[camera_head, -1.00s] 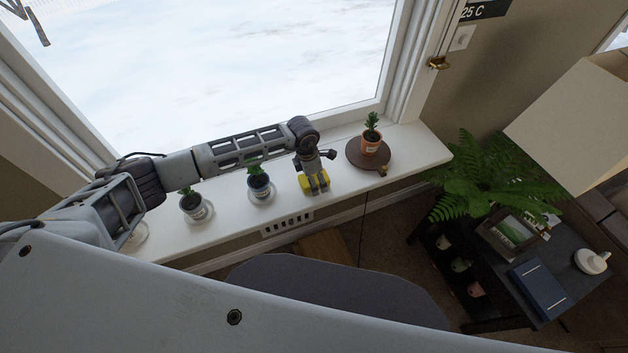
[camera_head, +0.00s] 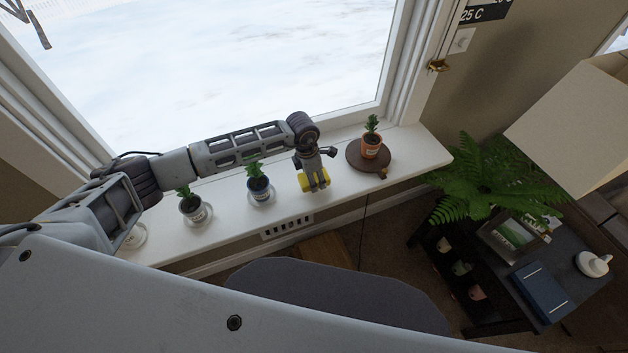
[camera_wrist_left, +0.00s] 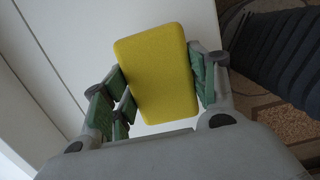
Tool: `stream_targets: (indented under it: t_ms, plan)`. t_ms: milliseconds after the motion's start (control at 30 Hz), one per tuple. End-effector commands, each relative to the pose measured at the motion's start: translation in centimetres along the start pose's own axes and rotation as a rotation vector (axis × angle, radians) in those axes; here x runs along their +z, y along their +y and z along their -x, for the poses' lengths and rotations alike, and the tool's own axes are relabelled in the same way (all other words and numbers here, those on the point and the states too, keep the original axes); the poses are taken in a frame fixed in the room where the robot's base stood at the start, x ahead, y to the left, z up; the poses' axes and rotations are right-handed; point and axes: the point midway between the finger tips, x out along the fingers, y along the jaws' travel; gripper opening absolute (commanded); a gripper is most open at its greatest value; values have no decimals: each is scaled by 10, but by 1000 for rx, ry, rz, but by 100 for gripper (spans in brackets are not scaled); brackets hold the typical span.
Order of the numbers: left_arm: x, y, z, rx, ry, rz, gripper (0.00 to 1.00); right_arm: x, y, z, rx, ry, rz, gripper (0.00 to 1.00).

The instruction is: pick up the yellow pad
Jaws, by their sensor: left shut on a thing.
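The yellow pad (camera_head: 304,183) is a small block over the white windowsill, partly hidden by the gripper in the head view. My left gripper (camera_head: 318,186) comes down on it from above. In the left wrist view the yellow pad (camera_wrist_left: 158,72) lies between the green-lined fingers of my left gripper (camera_wrist_left: 160,88), which are shut on it from both sides. I cannot tell whether the pad touches the sill. My right gripper is not in view.
A dark chair (camera_head: 335,290) is below the sill.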

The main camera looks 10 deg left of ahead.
Motion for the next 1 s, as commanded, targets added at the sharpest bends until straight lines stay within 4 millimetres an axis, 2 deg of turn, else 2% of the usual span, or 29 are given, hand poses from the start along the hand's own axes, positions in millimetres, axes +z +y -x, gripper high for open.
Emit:
stream_targets:
  t_ms: [300,500,700,1000]
  plan:
    - [7,1,46,2,-2,-1,42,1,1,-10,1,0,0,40]
    - [10,0,68,1,-1,1,42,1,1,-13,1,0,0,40]
    - [11,0,77,1,1,1,42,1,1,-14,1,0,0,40]
    - [12,0,78,0,0,1,42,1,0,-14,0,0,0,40]
